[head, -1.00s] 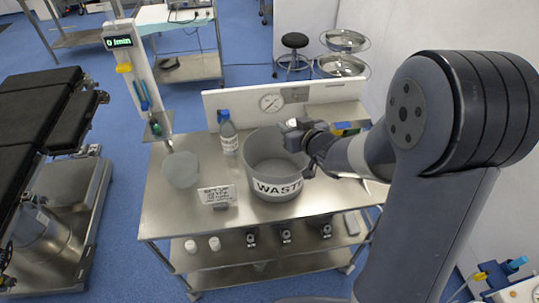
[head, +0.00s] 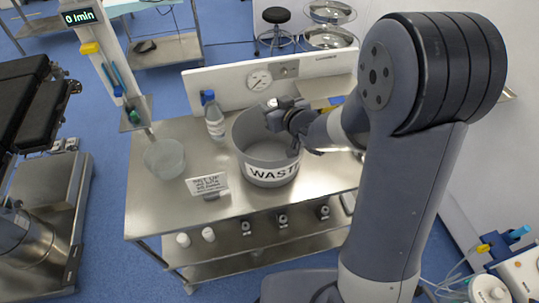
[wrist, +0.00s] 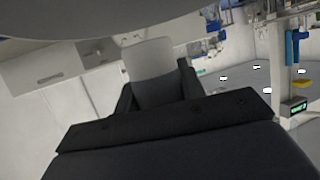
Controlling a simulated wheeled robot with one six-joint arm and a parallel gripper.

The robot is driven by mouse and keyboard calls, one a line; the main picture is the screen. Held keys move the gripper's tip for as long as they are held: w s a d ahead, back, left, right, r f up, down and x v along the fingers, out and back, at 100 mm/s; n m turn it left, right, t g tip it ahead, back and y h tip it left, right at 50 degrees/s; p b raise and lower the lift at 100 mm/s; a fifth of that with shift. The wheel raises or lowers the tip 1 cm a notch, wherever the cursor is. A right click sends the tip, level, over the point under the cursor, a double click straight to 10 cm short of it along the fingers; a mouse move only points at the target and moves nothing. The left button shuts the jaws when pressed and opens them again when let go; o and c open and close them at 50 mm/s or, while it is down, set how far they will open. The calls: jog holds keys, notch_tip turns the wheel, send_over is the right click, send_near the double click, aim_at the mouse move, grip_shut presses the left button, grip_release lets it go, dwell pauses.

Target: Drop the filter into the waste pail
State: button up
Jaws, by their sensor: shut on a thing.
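The waste pail (head: 241,150) is a wide grey tub with a white "WASTE" label, upright on the steel table. My gripper (head: 279,114) is over the pail's mouth, toward its far right side, with my forearm coming in from the right. In the wrist view, a pale grey piece, which I take as the filter (wrist: 150,62), sits between my two dark fingers. They are shut on it. In the head view the filter is mostly hidden by the gripper. The lower part of the pail's inside is partly visible.
A clear bowl (head: 165,158), a blue-capped bottle (head: 214,118) and a printed sign (head: 207,184) stand left of the pail. A white panel with a gauge (head: 259,80) runs along the table's back. A pole with a display (head: 80,16) stands at left.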

aim_at(273, 99)
jog(key=shift+f, duration=0.15)
jog(key=o, duration=1)
jog(key=shift+s+d, duration=0.1)
jog(key=v, duration=1)
jog(key=shift+s+d, duration=0.15)
jog(key=shift+s, duration=0.05)
jog(key=x, duration=1)
jog(key=shift+w+a, duration=0.25)
notch_tip(273, 99, up, 2)
jog(key=shift+w+r+p, duration=0.1)
jog(key=shift+p, duration=0.9)
jog(key=shift+r+p, duration=0.55)
jog(key=shift+r, duration=0.15)
